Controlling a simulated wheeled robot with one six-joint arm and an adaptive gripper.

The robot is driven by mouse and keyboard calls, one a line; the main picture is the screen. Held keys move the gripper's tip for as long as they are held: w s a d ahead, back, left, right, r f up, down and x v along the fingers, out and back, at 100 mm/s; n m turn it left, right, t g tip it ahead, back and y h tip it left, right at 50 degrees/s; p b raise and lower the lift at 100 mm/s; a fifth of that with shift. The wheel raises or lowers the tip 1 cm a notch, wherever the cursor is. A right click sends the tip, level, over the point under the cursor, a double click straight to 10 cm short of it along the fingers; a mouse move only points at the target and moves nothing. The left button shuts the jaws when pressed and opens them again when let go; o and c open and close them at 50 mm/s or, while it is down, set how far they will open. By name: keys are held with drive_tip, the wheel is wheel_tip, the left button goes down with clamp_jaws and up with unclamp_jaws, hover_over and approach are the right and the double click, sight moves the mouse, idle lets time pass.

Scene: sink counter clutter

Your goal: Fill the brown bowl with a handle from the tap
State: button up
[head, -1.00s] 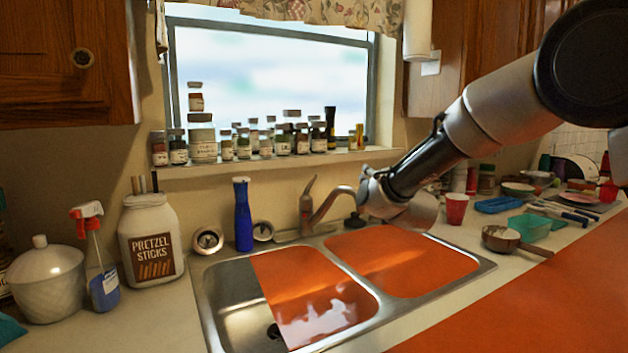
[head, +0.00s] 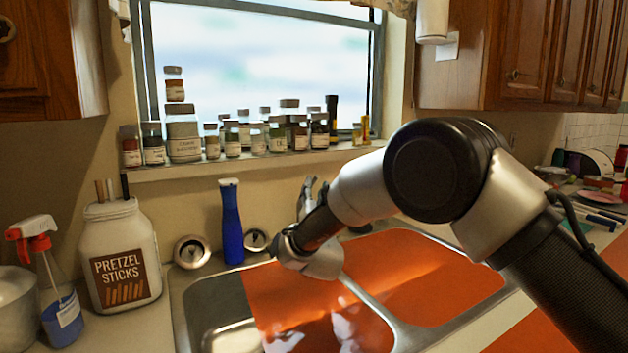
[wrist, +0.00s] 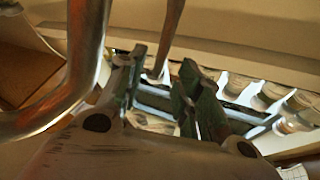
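The tap's upright lever (head: 307,194) shows in the head view behind the sink, with its lower part and spout hidden by my arm. In the wrist view the curved metal spout (wrist: 88,50) runs close along the left. The slim lever (wrist: 171,35) rises beyond my gripper (wrist: 162,62), lined up with the gap between its fingers. The two dark fingers stand apart and nothing is visibly held. Contact with the lever cannot be told. In the head view my fingertips are hidden behind the wrist. The brown bowl with a handle does not show now; my arm covers that part of the counter.
The double sink has a steel rim (head: 380,318) and orange surfaces over its basins. A blue bottle (head: 232,225) stands left of the tap. A pretzel jar (head: 120,255) and a spray bottle (head: 58,300) stand further left. Several small jars (head: 183,135) line the windowsill.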

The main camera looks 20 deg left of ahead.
sight(314, 182)
drive_tip(key=x, duration=0.5)
drive_tip(key=shift+w, duration=0.15)
drive_tip(key=shift+c, duration=0.2)
clamp_jaws()
